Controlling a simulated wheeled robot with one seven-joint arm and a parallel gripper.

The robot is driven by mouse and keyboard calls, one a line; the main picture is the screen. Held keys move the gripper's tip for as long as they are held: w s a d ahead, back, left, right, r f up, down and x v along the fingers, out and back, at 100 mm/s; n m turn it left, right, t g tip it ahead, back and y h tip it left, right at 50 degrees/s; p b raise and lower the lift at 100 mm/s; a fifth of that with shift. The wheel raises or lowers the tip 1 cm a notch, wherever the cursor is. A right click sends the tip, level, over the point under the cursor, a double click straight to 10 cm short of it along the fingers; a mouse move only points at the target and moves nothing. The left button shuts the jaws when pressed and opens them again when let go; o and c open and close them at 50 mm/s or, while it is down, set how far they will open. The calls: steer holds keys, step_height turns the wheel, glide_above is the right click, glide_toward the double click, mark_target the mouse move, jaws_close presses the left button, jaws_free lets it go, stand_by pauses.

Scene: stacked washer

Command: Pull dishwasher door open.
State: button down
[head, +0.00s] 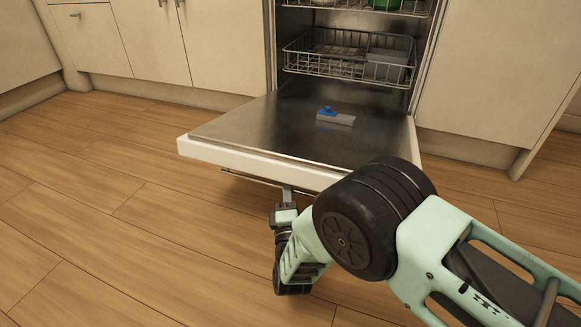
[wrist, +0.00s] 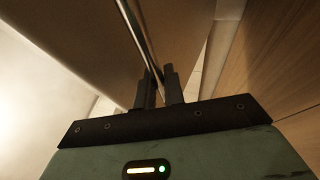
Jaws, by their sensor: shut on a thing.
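The dishwasher door (head: 240,127) is folded far down, close to level, with its steel inner face up. A bar handle (head: 245,180) runs under its front edge on the outer side. My gripper (head: 287,192) is below that edge, shut on the handle. In the wrist view the two dark fingers (wrist: 160,88) close around the thin bar (wrist: 138,35). The door's outer panel also shows there (wrist: 85,45). My arm covers the right part of the door's front edge.
A wire rack (head: 330,62) with dishes sits inside the dishwasher above the door. A blue and grey piece (head: 335,117) lies on the door's inner face. Beige cabinets (head: 150,45) stand on both sides. The wooden floor (head: 110,220) is clear at the left.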

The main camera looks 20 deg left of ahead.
step_height(320, 180, down, 6)
steer(key=t, duration=0.1)
steer(key=shift+f+n+y+b, duration=0.25)
steer(key=shift+n+y+b, duration=0.15)
steer(key=shift+b, duration=0.05)
steer(key=shift+w, duration=0.15)
steer(key=c, duration=1.8)
jaws_free()
steer(key=shift+r, duration=0.1)
steer(key=shift+o, duration=0.2)
steer(key=s+d+p, duration=0.2)
steer(key=s+p, duration=0.2)
steer(key=s, duration=0.2)
steer(key=s+d+f+p, duration=0.1)
steer(key=s+d+p, duration=0.2)
steer(key=s, duration=0.4)
steer(key=shift+s+d+f+p, duration=0.2)
steer(key=shift+s+d+p, duration=0.15)
steer(key=shift+p, duration=0.5)
